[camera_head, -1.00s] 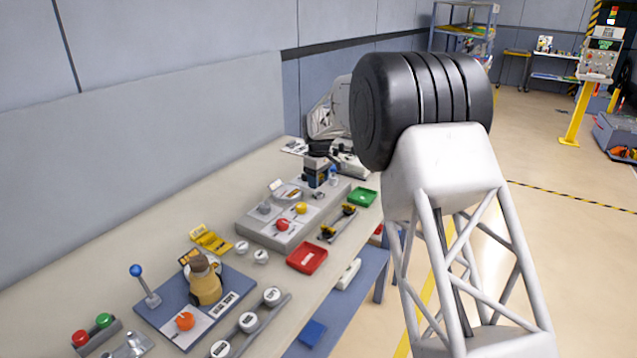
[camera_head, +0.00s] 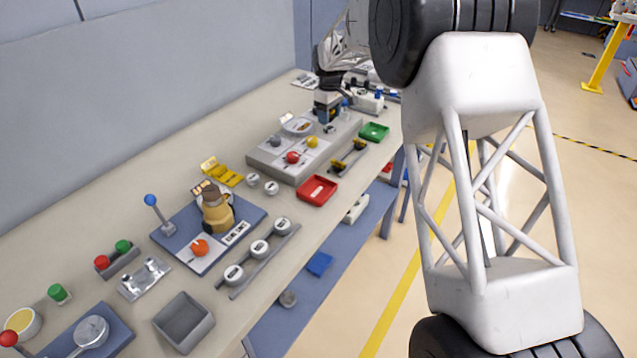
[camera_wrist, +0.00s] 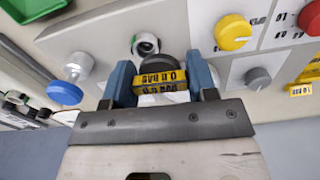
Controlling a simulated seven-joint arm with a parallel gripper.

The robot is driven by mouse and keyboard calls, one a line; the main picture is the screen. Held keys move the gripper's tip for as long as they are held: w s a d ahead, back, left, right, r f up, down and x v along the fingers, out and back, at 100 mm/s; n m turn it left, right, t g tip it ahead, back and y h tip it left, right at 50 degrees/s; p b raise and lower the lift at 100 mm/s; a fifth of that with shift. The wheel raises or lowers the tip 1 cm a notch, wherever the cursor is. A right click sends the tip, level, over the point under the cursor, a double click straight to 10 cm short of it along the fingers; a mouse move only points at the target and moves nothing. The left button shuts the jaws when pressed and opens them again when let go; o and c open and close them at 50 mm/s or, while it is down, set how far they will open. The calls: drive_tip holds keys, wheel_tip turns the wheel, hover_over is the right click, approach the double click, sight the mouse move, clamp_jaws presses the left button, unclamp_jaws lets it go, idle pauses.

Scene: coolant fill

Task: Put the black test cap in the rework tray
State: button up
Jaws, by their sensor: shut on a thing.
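My gripper (camera_head: 327,112) is over the far end of the grey panel on the bench. In the wrist view its two blue fingers (camera_wrist: 161,84) are shut on a dark round cap (camera_wrist: 160,64), which looks like the black test cap. A yellow tag (camera_wrist: 160,79) with black print is in front of the cap, between the fingers. A red tray (camera_head: 317,190) with a white label lies at the bench's front edge. A green tray (camera_head: 374,131) lies farther back, to the right of my gripper. The labels are too small to tell which is the rework tray.
A silver port (camera_wrist: 145,44) is just beyond the cap. A silver fitting with a blue end (camera_wrist: 65,92) is left of my fingers. The panel (camera_head: 268,160) carries red and yellow knobs. A grey bin (camera_head: 184,322) stands at the near edge. My arm covers the right.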

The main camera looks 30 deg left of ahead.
drive_tip(key=s+d+f, duration=0.1)
drive_tip(key=s+d, duration=0.6)
drive_tip(key=s, duration=0.4)
drive_tip(key=s+d+f, duration=0.1)
drive_tip(key=s+d, duration=0.6)
drive_tip(key=s, duration=0.4)
drive_tip(key=s+d+f, duration=0.2)
drive_tip(key=s+d, duration=0.5)
drive_tip(key=s, duration=0.3)
drive_tip(key=shift+s+d+n, duration=0.35)
drive_tip(key=shift+s+n, duration=0.05)
hover_over(317, 192)
drive_tip(key=shift+f, duration=0.7)
drive_tip(key=shift+f, duration=1.75)
drive_tip(key=shift+f, duration=0.1)
drive_tip(key=o, duration=0.5)
